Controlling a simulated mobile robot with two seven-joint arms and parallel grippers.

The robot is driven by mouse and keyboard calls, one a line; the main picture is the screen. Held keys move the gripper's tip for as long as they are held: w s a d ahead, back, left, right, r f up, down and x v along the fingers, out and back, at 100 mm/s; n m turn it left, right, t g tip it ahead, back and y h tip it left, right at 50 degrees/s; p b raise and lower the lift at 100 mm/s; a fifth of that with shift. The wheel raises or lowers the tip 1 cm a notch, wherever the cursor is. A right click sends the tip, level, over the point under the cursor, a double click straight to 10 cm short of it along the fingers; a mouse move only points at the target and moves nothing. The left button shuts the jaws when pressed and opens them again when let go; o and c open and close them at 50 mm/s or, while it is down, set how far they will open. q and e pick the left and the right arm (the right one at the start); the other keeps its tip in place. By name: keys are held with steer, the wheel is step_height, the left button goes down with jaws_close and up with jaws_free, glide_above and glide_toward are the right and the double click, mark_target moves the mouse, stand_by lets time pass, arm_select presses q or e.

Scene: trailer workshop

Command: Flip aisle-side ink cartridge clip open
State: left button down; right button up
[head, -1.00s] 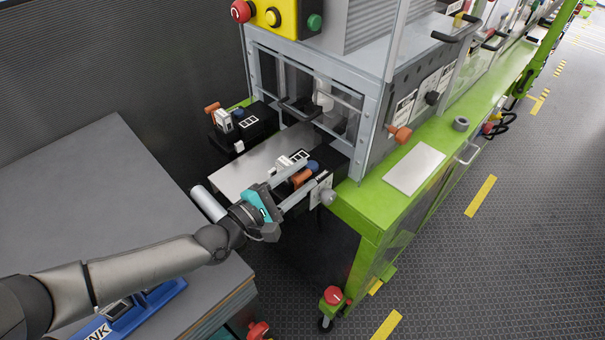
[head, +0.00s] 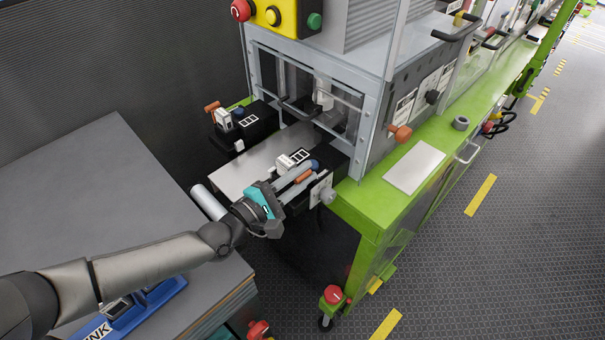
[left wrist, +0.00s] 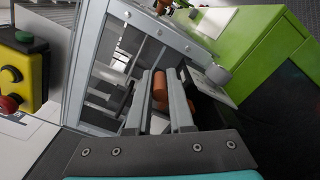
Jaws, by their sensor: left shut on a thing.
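In the left wrist view, the orange handle (left wrist: 160,88) sits between the two grey fingers (left wrist: 162,98). The fingers hide part of the clip. My right gripper is not in view.
A second black cartridge (head: 256,128) with an orange handle (head: 212,107) sits at the far side. A bare grey plate (head: 240,175) lies between them. The machine's metal frame (head: 367,130), green bench (head: 365,207) and round grey knob (head: 328,196) are close to my gripper.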

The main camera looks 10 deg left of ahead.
arm_select(q)
steer(key=shift+s+d, duration=0.1)
stand_by(0.3)
steer(key=m, duration=0.2)
steer(key=s+d+f+m, duration=0.1)
steer(key=m, duration=0.1)
steer(key=d+m, duration=0.1)
steer(key=m, duration=0.2)
steer(key=shift+s+f, duration=0.25)
steer(key=m, duration=0.1)
steer(key=f+m, duration=0.1)
steer(key=m, duration=0.1)
steer(key=shift+s+d+f+m, duration=0.15)
steer(key=shift+s+d+m, duration=0.15)
steer(key=shift+m, duration=0.1)
steer(key=shift+s+d+f+m, duration=0.1)
steer(key=shift+f+m, duration=0.2)
steer(key=shift+m, duration=0.5)
steer(key=shift+d+f+m, duration=0.1)
steer(key=shift+f+m, duration=0.2)
steer(key=shift+m, duration=0.5)
steer(key=c, duration=0.8)
jaws_free()
